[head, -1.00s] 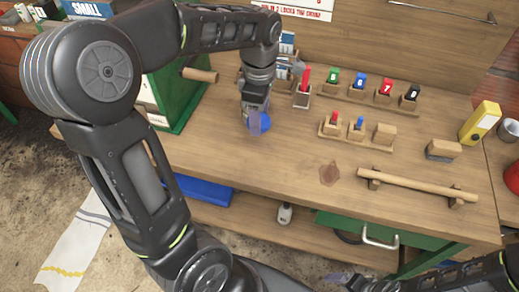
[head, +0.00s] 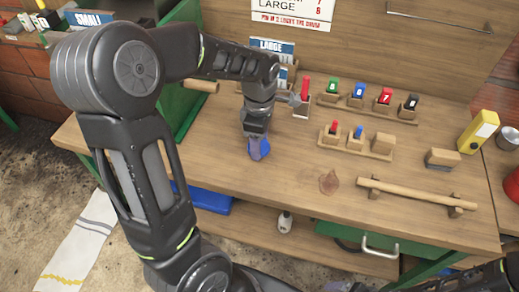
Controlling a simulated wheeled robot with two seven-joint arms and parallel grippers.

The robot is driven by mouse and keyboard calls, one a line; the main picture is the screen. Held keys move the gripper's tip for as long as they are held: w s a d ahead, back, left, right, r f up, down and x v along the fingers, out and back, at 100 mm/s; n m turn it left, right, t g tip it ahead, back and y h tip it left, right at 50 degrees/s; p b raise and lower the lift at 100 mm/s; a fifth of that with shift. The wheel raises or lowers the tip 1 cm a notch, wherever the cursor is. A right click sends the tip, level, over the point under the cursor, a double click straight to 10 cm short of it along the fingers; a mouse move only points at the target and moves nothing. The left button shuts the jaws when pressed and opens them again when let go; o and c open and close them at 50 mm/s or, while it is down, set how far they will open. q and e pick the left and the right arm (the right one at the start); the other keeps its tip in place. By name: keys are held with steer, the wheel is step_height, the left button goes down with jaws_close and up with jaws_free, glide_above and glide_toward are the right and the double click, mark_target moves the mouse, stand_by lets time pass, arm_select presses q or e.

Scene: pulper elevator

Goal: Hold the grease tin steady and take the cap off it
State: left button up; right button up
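My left gripper (head: 257,150) is over the left part of the workbench, pointing down. A small blue thing (head: 265,147), which looks to be the grease tin, shows at its fingertips, partly hidden by the fingers. The gripper appears shut on it. I cannot make out the cap apart from the tin, nor whether the tin touches the bench top. My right arm enters at the lower right corner. Only a dark sliver at the bottom edge may be its gripper (head: 336,287), too cut off to read.
Numbered coloured blocks (head: 358,91) stand in a rack behind, with a smaller rack (head: 355,148) in front. A wooden bar (head: 415,193) lies right.

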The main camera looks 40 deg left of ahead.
arm_select(q)
steer(key=shift+f, duration=0.1)
steer(key=shift+f, duration=1.8)
steer(key=shift+f, duration=0.15)
steer(key=o, duration=1.5)
step_height(320, 180, up, 12)
steer(key=shift+r+b, duration=0.2)
steer(key=shift+b, duration=0.25)
